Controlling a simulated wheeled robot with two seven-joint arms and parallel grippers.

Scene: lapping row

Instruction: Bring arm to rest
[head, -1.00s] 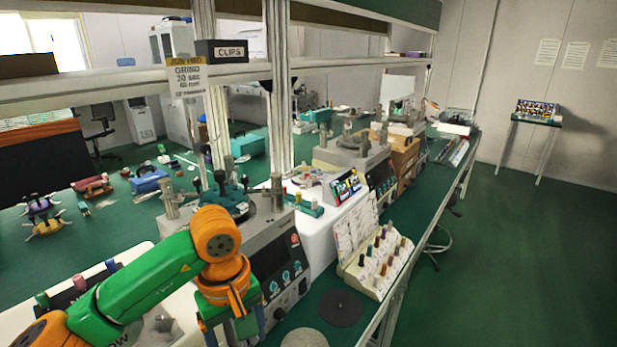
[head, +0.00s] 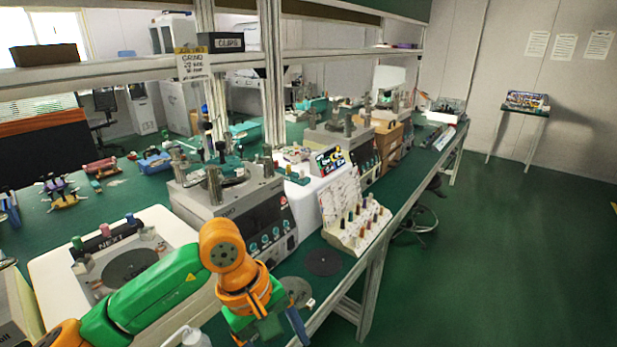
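My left arm, green and orange, comes in from the lower left. Its gripper (head: 268,328) points down at the bottom edge of the picture, in front of the near lapping machine. A blue finger stands well out on its right side, so the gripper looks open; the tips are partly cut off and I see nothing held. A grey disc (head: 295,291) lies on the bench just behind the gripper. My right arm and gripper are not in view.
The near grey lapping machine (head: 270,221) stands behind my arm. A white-framed plate labelled NEXT (head: 55,280) is to the left. A sample rack (head: 345,238) and dark disc (head: 323,263) lie right.

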